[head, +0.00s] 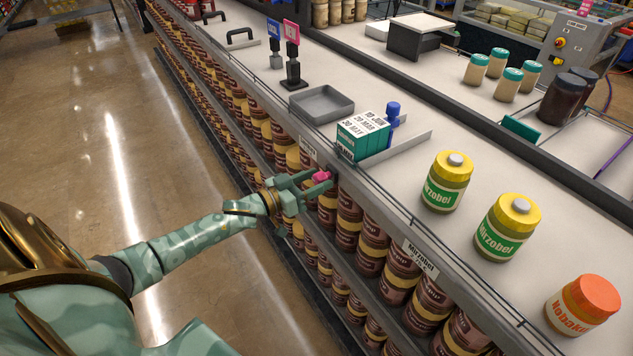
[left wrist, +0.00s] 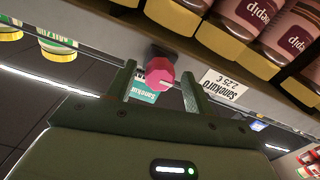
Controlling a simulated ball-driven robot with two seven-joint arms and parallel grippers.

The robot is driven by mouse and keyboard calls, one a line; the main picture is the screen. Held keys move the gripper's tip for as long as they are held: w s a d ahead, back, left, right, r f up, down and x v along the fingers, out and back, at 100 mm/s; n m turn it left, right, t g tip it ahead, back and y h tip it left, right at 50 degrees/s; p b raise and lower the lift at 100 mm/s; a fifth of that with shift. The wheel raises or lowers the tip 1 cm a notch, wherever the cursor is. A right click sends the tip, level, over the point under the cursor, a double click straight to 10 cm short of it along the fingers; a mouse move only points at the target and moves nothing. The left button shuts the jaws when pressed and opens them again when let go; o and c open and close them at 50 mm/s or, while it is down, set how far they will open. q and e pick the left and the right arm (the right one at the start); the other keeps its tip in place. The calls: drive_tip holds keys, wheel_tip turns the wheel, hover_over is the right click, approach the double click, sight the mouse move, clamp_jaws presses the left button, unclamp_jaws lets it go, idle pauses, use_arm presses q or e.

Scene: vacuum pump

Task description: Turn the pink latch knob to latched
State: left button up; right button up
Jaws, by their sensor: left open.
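The pink latch knob (head: 322,177) sits on the front edge of the counter, above the shelf of brown jars. In the left wrist view the knob (left wrist: 160,76) is faceted, with a short light line on its face and a dark mount behind it. My left gripper (head: 323,180) reaches it from the left. In the left wrist view the fingers of my left gripper (left wrist: 158,78) are open, one on each side of the knob, with gaps visible. Whether the knob is latched cannot be told. My right gripper is out of view.
Brown jars (head: 372,246) fill the shelf under the counter edge. A teal box with date cards (head: 363,136) and a grey tray (head: 321,104) stand on the counter just behind the knob. Yellow-lidded jars (head: 447,182) stand to the right. The floor (head: 90,130) at left is clear.

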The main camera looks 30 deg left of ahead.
use_arm(q)
drive_tip(key=shift+w+d, duration=0.15)
drive_tip(key=shift+w, duration=0.1)
drive_tip(key=c, duration=1)
